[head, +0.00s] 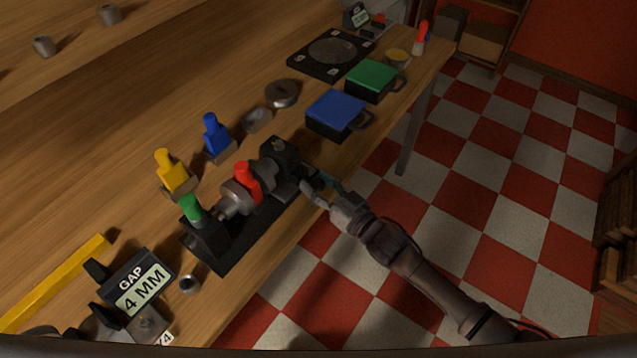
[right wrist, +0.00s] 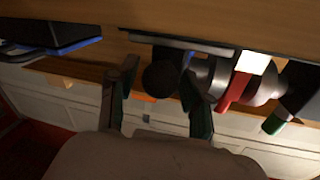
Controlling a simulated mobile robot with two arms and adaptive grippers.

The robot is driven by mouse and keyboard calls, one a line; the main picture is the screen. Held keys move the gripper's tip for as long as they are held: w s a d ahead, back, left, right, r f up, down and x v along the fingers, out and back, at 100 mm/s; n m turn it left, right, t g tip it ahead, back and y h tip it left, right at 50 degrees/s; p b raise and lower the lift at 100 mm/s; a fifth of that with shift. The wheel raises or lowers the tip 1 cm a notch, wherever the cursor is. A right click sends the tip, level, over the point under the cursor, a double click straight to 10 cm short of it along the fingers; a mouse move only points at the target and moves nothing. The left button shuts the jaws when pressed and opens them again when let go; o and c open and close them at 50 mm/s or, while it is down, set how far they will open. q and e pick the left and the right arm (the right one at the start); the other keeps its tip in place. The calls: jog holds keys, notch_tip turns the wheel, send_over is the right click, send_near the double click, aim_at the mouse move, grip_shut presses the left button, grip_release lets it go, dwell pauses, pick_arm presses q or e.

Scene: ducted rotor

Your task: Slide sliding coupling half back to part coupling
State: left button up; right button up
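The coupling rig stands on a black base (head: 262,222) at the table's front edge. Grey round coupling parts (head: 233,195) sit on its shaft, with a red handle (head: 248,180) rising beside them; I cannot tell whether the halves touch. A green handle (head: 191,209) is at the near end and a black block (head: 279,153) at the far end. My right gripper (head: 316,187) is open beside the far end. In the right wrist view its fingers (right wrist: 160,97) are spread, with a dark round end (right wrist: 161,78) between or beyond them. My left gripper is not in view.
A gap display (head: 140,285) reading 4 MM stands at the near left. Yellow (head: 172,172) and blue (head: 214,137) handled pieces stand behind the rig. Blue (head: 337,112) and green (head: 372,80) boxes lie beyond it. Free floor (head: 470,180) is to the right.

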grip_shut()
jog(key=shift+d, duration=0.1)
jog(key=w+d, duration=0.1)
jog(key=w+d+b, duration=0.1)
jog(key=w, duration=0.1)
jog(key=shift+w+d, duration=0.15)
grip_release()
jog(key=o, duration=0.4)
jog(key=shift+s+d, duration=0.15)
jog(key=shift+s, duration=0.05)
jog(key=v, duration=1.1)
jog(key=shift+s+d, duration=0.15)
jog(key=shift+d, duration=0.1)
